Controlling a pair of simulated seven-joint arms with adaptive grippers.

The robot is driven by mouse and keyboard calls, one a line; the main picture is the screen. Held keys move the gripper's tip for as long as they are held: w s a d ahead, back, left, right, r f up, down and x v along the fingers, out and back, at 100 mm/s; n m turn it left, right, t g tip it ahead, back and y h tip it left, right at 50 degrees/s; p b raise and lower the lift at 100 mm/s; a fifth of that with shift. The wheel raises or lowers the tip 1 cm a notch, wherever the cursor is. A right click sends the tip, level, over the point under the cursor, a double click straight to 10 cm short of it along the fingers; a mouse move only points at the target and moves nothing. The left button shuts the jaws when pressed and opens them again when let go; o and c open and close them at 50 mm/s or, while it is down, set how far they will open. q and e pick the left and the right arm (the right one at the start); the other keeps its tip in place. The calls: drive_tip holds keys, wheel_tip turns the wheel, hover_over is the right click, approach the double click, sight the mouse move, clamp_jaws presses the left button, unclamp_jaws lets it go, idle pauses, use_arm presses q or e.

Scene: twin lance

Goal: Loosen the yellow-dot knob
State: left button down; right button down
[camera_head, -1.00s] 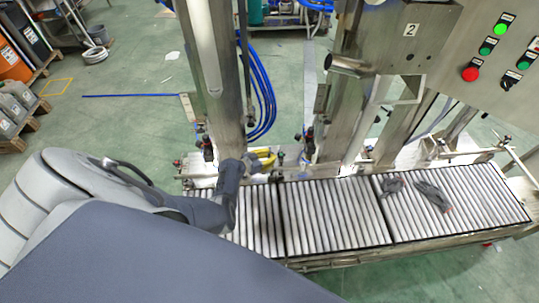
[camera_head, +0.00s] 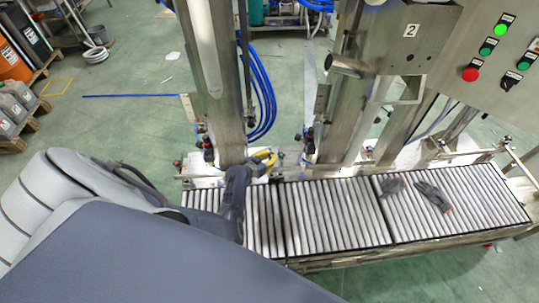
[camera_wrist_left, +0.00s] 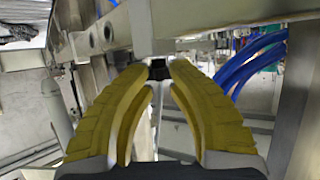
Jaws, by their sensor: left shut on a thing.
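My left gripper (camera_head: 270,160) has yellow fingers and is at the rail along the back edge of the roller conveyor. In the left wrist view its two curved fingers (camera_wrist_left: 158,66) come together at the tips on a small dark knob (camera_wrist_left: 158,72). The fingers cover much of this knob, and no yellow dot shows on it, so I cannot tell its marking. In the head view the gripper hides the spot it holds. My right gripper is in neither view.
The roller conveyor (camera_head: 330,215) runs along the front, with dark gloves (camera_head: 432,195) lying on its right part. Steel posts (camera_head: 215,80) rise behind the rail. Blue hoses (camera_head: 262,95) hang beside the left post. A control panel (camera_head: 490,55) is at the upper right.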

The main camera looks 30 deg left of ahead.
use_arm(q)
drive_tip(key=n+y, duration=0.2)
drive_tip(key=y, duration=0.1)
drive_tip(key=shift+w+d+r+n, duration=0.2)
drive_tip(key=shift+w+d+n, duration=0.1)
drive_tip(key=shift+n, duration=0.1)
drive_tip(key=shift+n+y, duration=0.4)
drive_tip(key=shift+y, duration=0.1)
drive_tip(key=shift+r+y, duration=0.1)
drive_tip(key=shift+y, duration=0.2)
drive_tip(key=c, duration=1.5)
unclamp_jaws()
drive_tip(key=shift+c, duration=0.2)
drive_tip(key=o, duration=0.5)
drive_tip(key=shift+s, duration=0.85)
drive_tip(key=shift+v, duration=3.05)
drive_tip(key=shift+o, duration=0.4)
drive_tip(key=shift+w+d+r, duration=0.1)
drive_tip(key=shift+d+r, duration=0.05)
drive_tip(key=shift+r, duration=0.05)
